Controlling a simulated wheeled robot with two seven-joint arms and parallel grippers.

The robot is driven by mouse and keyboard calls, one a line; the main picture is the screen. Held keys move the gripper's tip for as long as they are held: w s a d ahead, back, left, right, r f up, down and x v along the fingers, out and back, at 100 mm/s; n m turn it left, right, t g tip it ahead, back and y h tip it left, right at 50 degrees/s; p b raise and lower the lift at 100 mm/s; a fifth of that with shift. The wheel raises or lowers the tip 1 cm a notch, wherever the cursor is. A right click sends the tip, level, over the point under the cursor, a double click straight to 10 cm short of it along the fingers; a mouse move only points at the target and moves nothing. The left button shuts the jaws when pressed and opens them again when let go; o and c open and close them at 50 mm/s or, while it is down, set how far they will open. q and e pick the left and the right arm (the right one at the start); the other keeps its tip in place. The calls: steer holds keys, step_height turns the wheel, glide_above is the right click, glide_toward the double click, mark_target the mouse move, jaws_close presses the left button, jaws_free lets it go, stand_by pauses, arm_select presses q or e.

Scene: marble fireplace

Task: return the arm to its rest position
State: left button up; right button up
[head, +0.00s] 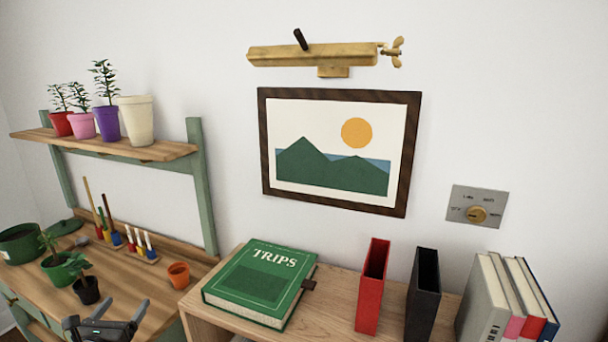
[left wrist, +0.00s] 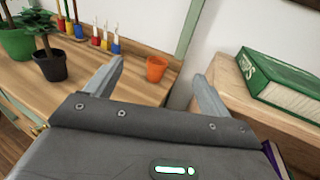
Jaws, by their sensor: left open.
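My left gripper (head: 108,326) shows at the bottom left of the head view, above the front of the wooden potting bench (head: 150,292). In the left wrist view its two fingers (left wrist: 160,85) are spread apart with nothing between them that they touch. A small orange pot (left wrist: 157,68) stands on the bench beyond the fingers, apart from them. It also shows in the head view (head: 179,274). My right gripper is in neither view.
A green book (head: 262,283) lies on the wooden shelf unit right of the gripper, beside a red holder (head: 372,287) and a black holder (head: 423,294). A small plant in a black pot (head: 87,288) stands close behind the gripper.

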arm_select(q)
steer(key=s+d+f+n+g, duration=0.7)
steer(key=s+d+f+n, duration=0.5)
steer(key=f+n, duration=0.25)
steer(key=s+d+f+n+g+h, duration=0.1)
steer(key=s+d+n+g, duration=0.4)
steer(key=s+n, duration=0.45)
steer(key=s+d+f+n+g+h, duration=0.1)
steer(key=s+d+f+n+g, duration=0.15)
steer(key=s+d+n, duration=0.75)
step_height(320, 180, down, 25)
steer(key=s+a+m+g+b, duration=0.1)
steer(key=a+b, duration=0.1)
steer(key=a, duration=0.1)
steer(key=s+a+f, duration=0.2)
steer(key=s+f, duration=0.6)
steer(key=f, duration=0.1)
steer(key=s+a+f+g+b, duration=0.1)
steer(key=s+a+f, duration=0.1)
steer(key=s+f, duration=0.7)
steer(key=shift+f+m, duration=0.4)
steer(key=shift+f, duration=0.25)
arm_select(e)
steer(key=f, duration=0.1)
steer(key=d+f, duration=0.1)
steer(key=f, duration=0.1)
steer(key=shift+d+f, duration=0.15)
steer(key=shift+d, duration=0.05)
